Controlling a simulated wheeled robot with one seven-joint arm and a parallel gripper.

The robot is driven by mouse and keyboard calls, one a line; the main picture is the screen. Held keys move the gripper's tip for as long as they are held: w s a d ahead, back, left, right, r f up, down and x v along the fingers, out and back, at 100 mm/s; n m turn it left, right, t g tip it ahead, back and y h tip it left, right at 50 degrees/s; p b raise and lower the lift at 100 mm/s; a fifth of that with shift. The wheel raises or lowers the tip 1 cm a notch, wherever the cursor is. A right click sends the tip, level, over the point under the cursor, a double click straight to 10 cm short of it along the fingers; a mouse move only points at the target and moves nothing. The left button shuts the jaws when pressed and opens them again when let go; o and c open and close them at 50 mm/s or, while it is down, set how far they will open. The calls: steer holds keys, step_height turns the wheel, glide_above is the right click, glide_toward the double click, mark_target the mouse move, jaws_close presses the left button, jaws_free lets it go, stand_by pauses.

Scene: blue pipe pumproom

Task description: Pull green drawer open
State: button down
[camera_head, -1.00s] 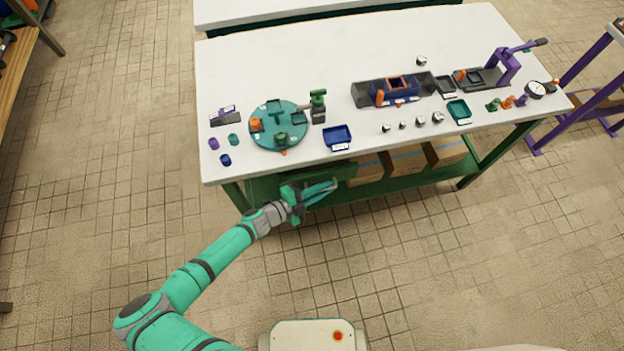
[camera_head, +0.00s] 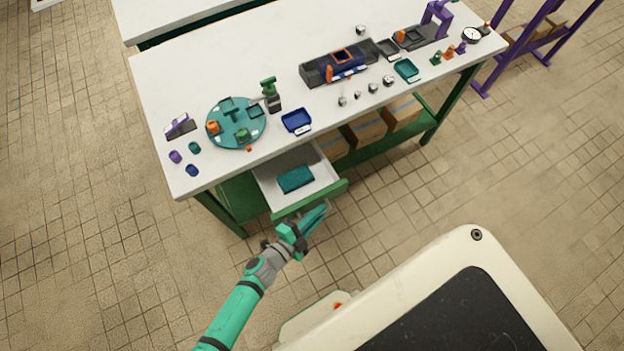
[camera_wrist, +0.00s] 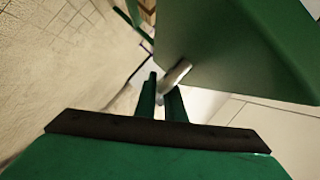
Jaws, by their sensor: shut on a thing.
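The green drawer (camera_head: 333,192) under the workbench stands pulled out, its pale inside showing in the head view. A teal block-like item (camera_head: 296,179) lies in it. My gripper (camera_head: 316,215) is in front of the drawer's green front. In the wrist view, the drawer front (camera_wrist: 235,45) fills the upper right. A short silver handle (camera_wrist: 176,74) sticks out from it, and my gripper (camera_wrist: 161,96) is shut on this handle. The far end of the handle is partly hidden by the fingers.
The white workbench (camera_head: 215,65) above holds a teal round turntable (camera_head: 222,133), a blue tray (camera_head: 296,121) and several small parts. Cardboard boxes (camera_head: 367,128) stand on the lower shelf right of the drawer. Tiled floor (camera_head: 395,200) is open in front of the bench.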

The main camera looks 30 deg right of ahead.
steer(key=c, duration=2.1)
jaws_free()
steer(key=v, duration=1)
steer(key=shift+s+a, duration=0.15)
steer(key=shift+a, duration=0.2)
steer(key=s+a+r+n+t+y, duration=0.2)
steer(key=r+n+y, duration=0.3)
steer(key=n, duration=0.3)
steer(key=s+a+r+n+t+y, duration=0.3)
steer(key=s+r+n+t+y, duration=0.1)
steer(key=r+n, duration=0.3)
steer(key=s+a+r+n+t+y, duration=0.2)
steer(key=r+n+t+y, duration=0.3)
steer(key=n, duration=0.6)
steer(key=shift+s+a+r+y, duration=0.2)
steer(key=shift+s+r, duration=0.1)
steer(key=shift+r, duration=0.15)
steer(key=shift+s+a+r+y, duration=0.1)
steer(key=shift+s+r+y, duration=0.15)
steer(key=shift+r, duration=0.2)
